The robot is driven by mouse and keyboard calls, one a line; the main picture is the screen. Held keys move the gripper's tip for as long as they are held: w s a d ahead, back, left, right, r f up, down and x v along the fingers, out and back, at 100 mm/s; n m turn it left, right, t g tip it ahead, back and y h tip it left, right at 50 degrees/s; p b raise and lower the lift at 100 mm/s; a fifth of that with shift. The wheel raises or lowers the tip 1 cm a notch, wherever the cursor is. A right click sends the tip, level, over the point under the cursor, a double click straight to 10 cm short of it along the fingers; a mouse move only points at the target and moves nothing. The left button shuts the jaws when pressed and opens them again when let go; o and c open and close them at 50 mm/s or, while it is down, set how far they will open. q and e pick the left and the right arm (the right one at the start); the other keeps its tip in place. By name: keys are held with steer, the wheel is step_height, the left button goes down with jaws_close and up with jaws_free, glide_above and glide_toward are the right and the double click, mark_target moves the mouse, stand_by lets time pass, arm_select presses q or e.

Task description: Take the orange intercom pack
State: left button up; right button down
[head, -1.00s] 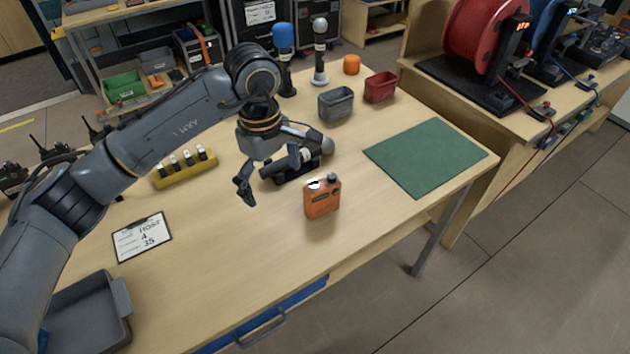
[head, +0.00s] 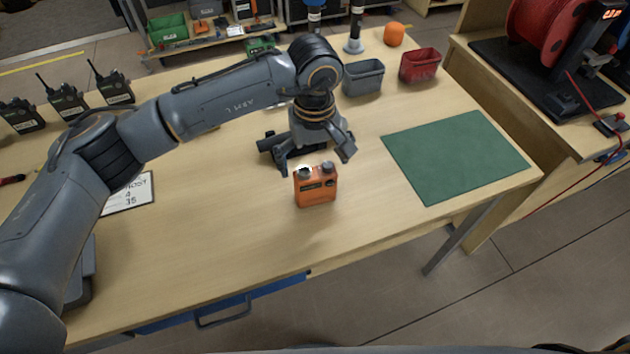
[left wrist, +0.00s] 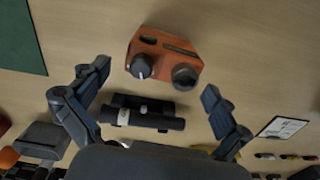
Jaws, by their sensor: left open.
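The orange intercom pack (head: 316,187) stands upright on the wooden table, with two knobs on its top. My left gripper (head: 316,163) is open and empty, just behind and above the pack in the head view, its fingers spread and pointing down. In the left wrist view the pack (left wrist: 163,57) lies beyond and between the two open fingertips (left wrist: 156,85), apart from both. My right gripper is in neither view.
A black holder with a microphone (left wrist: 143,113) lies close behind the pack, partly hidden by my gripper in the head view. A green mat (head: 455,155) is at the right. Grey (head: 362,78) and red (head: 420,66) bins stand behind. The table front is clear.

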mark_target(314, 186)
arm_select(q)
steer(key=shift+f, duration=0.65)
steer(key=shift+s+f, duration=0.1)
steer(key=shift+f, duration=0.25)
step_height(314, 186, down, 4)
steer(key=shift+s+r+p, duration=0.15)
steer(key=shift+r+p, duration=0.05)
steer(key=shift+p, duration=0.65)
steer(key=shift+f, duration=0.4)
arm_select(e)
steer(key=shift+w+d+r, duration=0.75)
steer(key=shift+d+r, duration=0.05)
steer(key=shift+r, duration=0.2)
arm_select(q)
steer(key=shift+c, duration=0.2)
steer(key=c, duration=1.1)
steer(key=shift+s+a+f, duration=0.1)
steer(key=shift+c, duration=0.8)
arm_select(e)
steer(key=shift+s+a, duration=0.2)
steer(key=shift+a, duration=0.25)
